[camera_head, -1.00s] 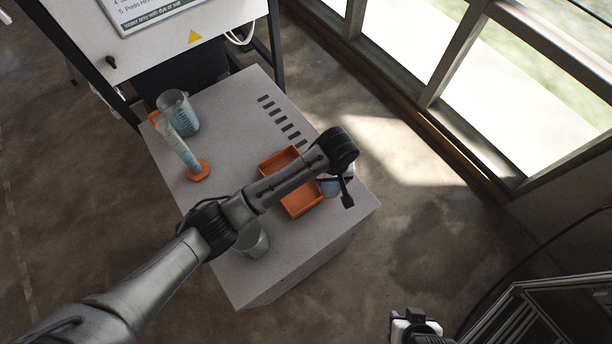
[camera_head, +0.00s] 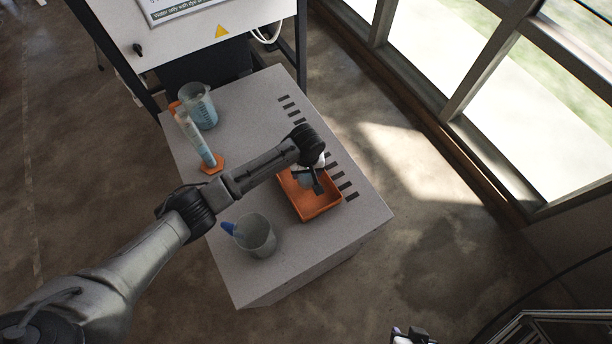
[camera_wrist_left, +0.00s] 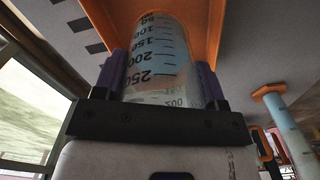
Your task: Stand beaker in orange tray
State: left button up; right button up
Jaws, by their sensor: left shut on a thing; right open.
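My left gripper (camera_head: 314,183) is over the orange tray (camera_head: 327,210), shut on a clear graduated beaker with light blue contents. In the wrist view, the left gripper's purple fingers (camera_wrist_left: 160,75) clasp the beaker (camera_wrist_left: 165,50) from both sides. The beaker's far end is against the orange of the tray (camera_wrist_left: 208,30); I cannot tell if it touches the tray floor. In the head view the wrist hides most of the beaker. My right gripper (camera_head: 410,335) shows only partly at the bottom edge, away from the table.
On the grey table (camera_head: 300,255) stand a clear vessel (camera_head: 257,237) with a blue part beside it, a measuring cylinder (camera_head: 200,143) with an orange foot, and a jug of blue liquid (camera_head: 200,108). Dark slots (camera_head: 290,111) line the table's right side.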

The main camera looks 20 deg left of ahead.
pick_arm(q)
jog(key=shift+a+f+b, duration=0.1)
jog(key=shift+f+b, duration=0.35)
jog(key=shift+f, duration=1.6)
jog(key=o, duration=1)
jog(key=shift+f, duration=0.15)
jog(key=shift+r+p, duration=1.2)
jog(key=shift+r, duration=5)
